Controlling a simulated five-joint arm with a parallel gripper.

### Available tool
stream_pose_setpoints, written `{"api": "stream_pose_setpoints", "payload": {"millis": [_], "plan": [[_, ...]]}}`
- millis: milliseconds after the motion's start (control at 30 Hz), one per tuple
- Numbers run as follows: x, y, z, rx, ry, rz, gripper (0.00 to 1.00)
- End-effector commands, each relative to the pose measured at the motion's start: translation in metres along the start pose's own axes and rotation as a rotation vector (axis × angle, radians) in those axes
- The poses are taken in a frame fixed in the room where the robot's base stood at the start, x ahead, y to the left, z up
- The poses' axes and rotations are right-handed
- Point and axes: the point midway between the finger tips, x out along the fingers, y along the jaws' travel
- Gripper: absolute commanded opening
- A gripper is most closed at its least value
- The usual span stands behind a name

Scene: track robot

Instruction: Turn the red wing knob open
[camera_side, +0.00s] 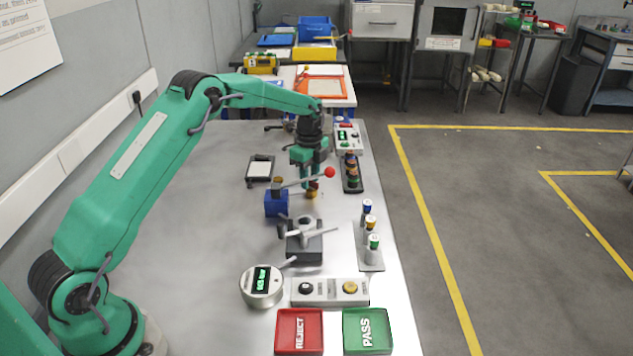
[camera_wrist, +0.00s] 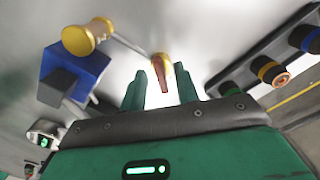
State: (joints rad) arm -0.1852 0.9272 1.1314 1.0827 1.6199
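The red wing knob (camera_wrist: 164,80) shows in the wrist view as a narrow dark-red wing on a brass fitting (camera_wrist: 160,60). In the side view its brass part (camera_side: 311,195) sits right of the blue valve block (camera_side: 275,204), and the red wing is mostly hidden by the fingers and lever. My gripper (camera_side: 308,185) points down over the knob. In the wrist view my gripper (camera_wrist: 161,76) is open, with one green finger on each side of the wing and visible gaps. I cannot tell how deep the wing lies between the fingers.
A grey lever with a red ball (camera_side: 330,172) crosses close to my fingers. A black rack of round items (camera_side: 351,172) stands to the right. A grey clamp fixture (camera_side: 304,244) stands in front.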

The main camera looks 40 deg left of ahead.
Motion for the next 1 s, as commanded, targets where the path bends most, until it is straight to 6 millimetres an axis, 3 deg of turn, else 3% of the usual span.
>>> {"api": "stream_pose_setpoints", "payload": {"millis": [133, 300, 667, 1000], "plan": [[0.0001, 0.0001, 0.0, 0.0, 0.0, 0.0, 0.31], [0.0, 0.0001, 0.0, 0.0, 0.0, 0.0, 0.0], [-0.0002, 0.0003, 0.0, -0.021, 0.0, 0.001, 0.0], [-0.0005, 0.001, -0.0003, -0.177, 0.0, 0.001, 0.0]]}}
